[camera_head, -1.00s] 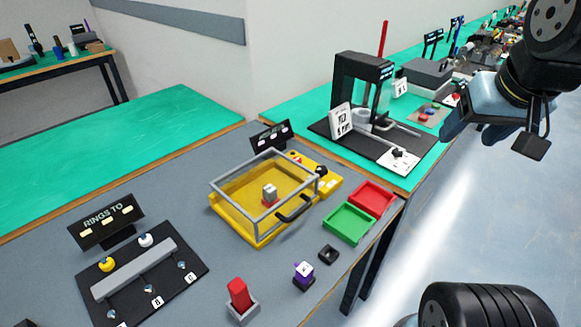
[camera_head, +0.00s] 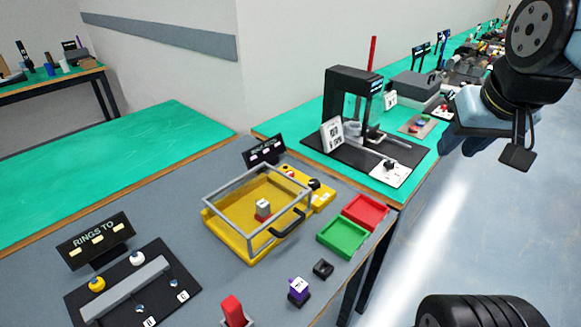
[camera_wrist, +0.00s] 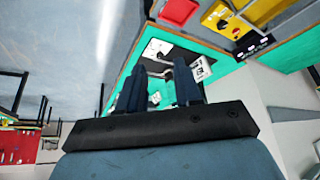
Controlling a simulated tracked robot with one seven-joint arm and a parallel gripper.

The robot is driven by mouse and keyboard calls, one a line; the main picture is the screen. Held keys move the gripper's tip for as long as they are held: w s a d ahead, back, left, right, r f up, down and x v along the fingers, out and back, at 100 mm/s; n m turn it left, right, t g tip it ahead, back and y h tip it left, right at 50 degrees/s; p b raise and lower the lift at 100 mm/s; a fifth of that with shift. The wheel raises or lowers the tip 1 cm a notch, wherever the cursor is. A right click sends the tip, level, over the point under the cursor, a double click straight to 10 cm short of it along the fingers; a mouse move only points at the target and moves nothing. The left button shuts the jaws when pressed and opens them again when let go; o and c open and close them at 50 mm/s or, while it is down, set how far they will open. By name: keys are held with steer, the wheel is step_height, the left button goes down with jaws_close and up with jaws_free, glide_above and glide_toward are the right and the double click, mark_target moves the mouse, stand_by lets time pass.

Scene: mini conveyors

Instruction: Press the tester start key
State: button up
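A yellow tester (camera_head: 240,246) with a grey-framed clear cover and black handle stands on the grey bench. A small grey block on a red base sits inside it. Its yellow control panel (camera_head: 322,200) at the right carries a red button, a black knob and small pale keys; I cannot tell which is the start key. A yellow panel with a black knob and red parts also shows at the top of the wrist view (camera_wrist: 222,18). My gripper (camera_wrist: 158,92) is open and empty. In the head view my gripper (camera_head: 457,135) hangs at the right, well away from the panel.
Red (camera_head: 365,212) and green (camera_head: 342,238) trays lie right of the tester, near the bench edge. A black press-like machine (camera_head: 350,95) stands on the green bench behind. A ring rack (camera_head: 135,285) is at front left. Open floor lies at the right.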

jaws_close()
stand_by(1.2)
